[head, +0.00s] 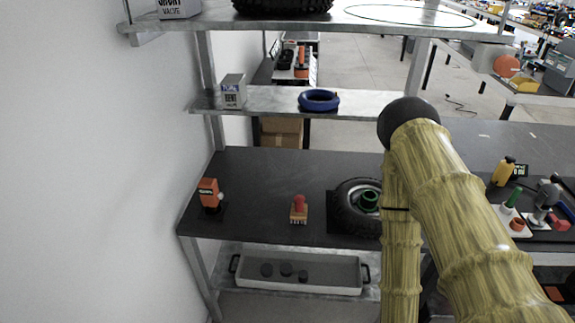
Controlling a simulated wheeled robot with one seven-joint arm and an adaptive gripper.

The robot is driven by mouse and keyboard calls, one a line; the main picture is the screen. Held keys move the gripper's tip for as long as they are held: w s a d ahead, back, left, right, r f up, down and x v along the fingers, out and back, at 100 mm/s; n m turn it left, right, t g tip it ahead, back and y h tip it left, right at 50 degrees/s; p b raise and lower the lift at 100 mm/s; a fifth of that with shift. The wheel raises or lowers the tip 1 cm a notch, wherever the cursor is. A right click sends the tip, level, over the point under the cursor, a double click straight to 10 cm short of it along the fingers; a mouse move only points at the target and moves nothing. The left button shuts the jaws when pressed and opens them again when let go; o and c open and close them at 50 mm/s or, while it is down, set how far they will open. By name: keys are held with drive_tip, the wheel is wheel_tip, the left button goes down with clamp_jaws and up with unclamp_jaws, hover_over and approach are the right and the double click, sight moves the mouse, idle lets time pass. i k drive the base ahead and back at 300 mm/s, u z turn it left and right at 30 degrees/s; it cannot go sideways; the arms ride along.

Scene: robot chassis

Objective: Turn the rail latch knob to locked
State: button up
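I cannot tell for sure which thing is the rail latch knob. An orange upright device (208,192) with a small pale knob on its right side stands on a black base at the left end of the dark worktop (260,170). A red knob-like piece (299,203) stands on a tan block with short prongs nearer the middle. Locked or unlocked markings are too small to read. My arm rises at the right and bends down in front of the worktop; its end and my gripper are out of view.
A wheel (345,215) with a green hub lies right of the red piece, partly behind my arm. Shelves above hold a small box (233,91) and a blue ring (319,99). A grey tray (330,275) sits below. The worktop between the orange device and red piece is clear.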

sight(506, 66)
drive_tip(key=u, duration=0.05)
drive_tip(key=k, duration=0.5)
drive_tip(key=u, duration=0.9)
drive_tip(key=i, duration=0.75)
drive_tip(key=z, duration=2.4)
